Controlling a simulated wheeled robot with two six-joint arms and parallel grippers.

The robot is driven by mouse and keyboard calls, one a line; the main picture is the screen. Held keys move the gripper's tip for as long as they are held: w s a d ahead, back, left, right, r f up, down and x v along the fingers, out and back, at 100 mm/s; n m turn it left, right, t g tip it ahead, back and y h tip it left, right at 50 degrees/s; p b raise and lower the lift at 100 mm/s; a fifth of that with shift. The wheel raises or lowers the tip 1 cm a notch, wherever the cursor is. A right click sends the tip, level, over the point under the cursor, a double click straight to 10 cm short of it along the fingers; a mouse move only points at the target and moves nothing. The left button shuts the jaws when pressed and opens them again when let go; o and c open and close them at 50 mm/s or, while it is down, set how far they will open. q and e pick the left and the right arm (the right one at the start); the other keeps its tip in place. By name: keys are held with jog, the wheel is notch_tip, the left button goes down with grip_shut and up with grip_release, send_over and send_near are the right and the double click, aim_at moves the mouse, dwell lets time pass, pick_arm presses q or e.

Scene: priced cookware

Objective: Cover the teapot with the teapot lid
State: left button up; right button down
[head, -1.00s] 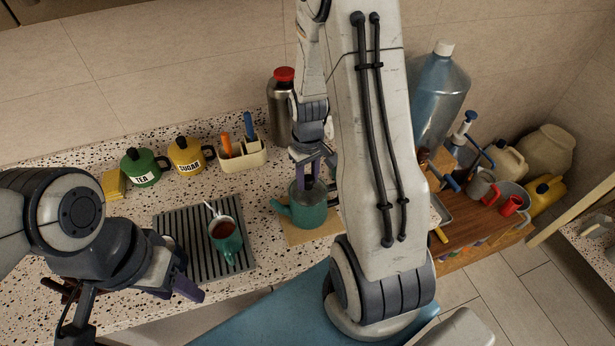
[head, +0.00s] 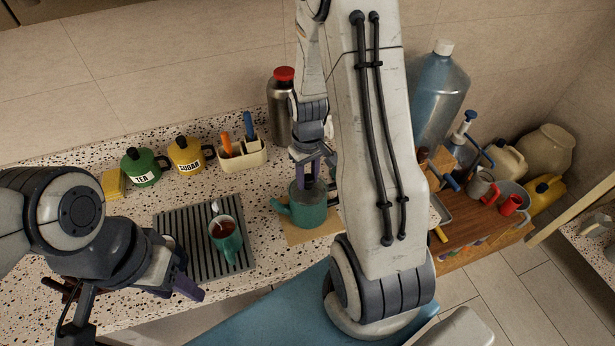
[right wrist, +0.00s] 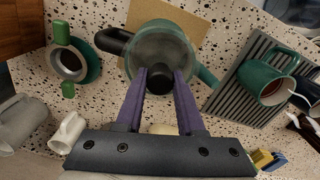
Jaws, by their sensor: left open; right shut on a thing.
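The green teapot (head: 312,212) stands upright on a tan board (head: 296,236), spout to the left in the head view; it also shows in the right wrist view (right wrist: 192,42). My right gripper (head: 313,180) is directly over it. In the right wrist view my right gripper (right wrist: 160,78) is shut on the black knob of the teapot lid (right wrist: 158,84). The lid is at the teapot's mouth; whether it is seated or slightly above, I cannot tell. My left gripper (head: 180,288) is open and empty at the counter's front edge, away from the teapot.
A green cup of tea (head: 226,242) with a spoon stands on a ribbed drain tray (head: 178,238) left of the teapot. Behind are tea (head: 142,168) and sugar (head: 187,156) pots, a utensil holder (head: 243,157) and a steel flask (head: 281,110). My right arm hides the counter right of the teapot.

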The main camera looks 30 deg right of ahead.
aim_at(307, 178)
jog(key=shift+f, duration=0.2)
jog(key=shift+f+b, duration=0.25)
jog(key=shift+b, duration=0.1)
jog(key=shift+r, duration=0.1)
grip_release()
dwell(0.4)
notch_tip(307, 178, up, 10)
jog(key=shift+r+b, duration=0.25)
jog(key=shift+b, duration=0.65)
jog(key=shift+a, duration=0.1)
dwell(0.7)
